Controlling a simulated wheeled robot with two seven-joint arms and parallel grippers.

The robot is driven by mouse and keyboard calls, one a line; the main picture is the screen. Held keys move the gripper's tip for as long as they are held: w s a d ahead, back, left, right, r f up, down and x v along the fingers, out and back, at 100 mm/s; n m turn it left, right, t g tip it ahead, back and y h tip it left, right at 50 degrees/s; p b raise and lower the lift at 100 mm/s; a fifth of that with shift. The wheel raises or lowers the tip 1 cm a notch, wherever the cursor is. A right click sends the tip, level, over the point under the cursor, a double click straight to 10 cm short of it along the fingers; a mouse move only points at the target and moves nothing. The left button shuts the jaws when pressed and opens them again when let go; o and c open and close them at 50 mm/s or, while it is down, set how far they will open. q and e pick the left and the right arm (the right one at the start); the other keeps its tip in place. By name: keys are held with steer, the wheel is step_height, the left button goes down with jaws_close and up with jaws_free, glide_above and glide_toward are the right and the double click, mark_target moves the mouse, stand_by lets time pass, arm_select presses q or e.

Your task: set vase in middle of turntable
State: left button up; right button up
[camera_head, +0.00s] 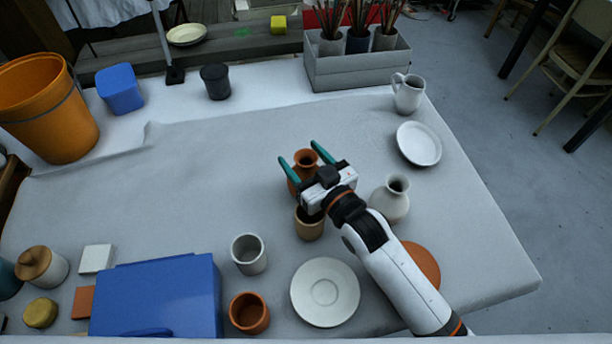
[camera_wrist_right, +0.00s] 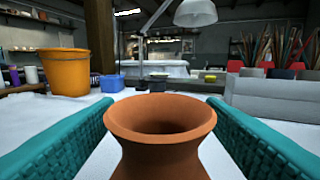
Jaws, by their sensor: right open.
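A terracotta vase (camera_head: 305,160) with a flared rim stands upright on the grey table. My right gripper (camera_head: 300,155) is open, with its teal fingers on either side of this vase. In the right wrist view the vase (camera_wrist_right: 160,135) fills the middle between the two fingers, with a gap showing beside its rim. A pale grey vase (camera_head: 391,198) stands to the right of my right arm. A round white disc with rings (camera_head: 325,292) lies at the front, and a terracotta disc (camera_head: 424,262) lies partly under my arm; I cannot tell which is the turntable. My left gripper is not in view.
A tan cup (camera_head: 309,226) stands close below the gripper. A grey cup (camera_head: 249,254), a terracotta cup (camera_head: 248,313) and a blue box (camera_head: 160,295) are at the front. A jug (camera_head: 407,93) and white plate (camera_head: 418,144) sit at the right. The table's middle left is clear.

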steer(key=shift+w+a, duration=0.35)
steer(key=shift+w, duration=0.15)
steer(key=shift+s, duration=0.1)
jaws_close()
steer(key=shift+r, duration=0.1)
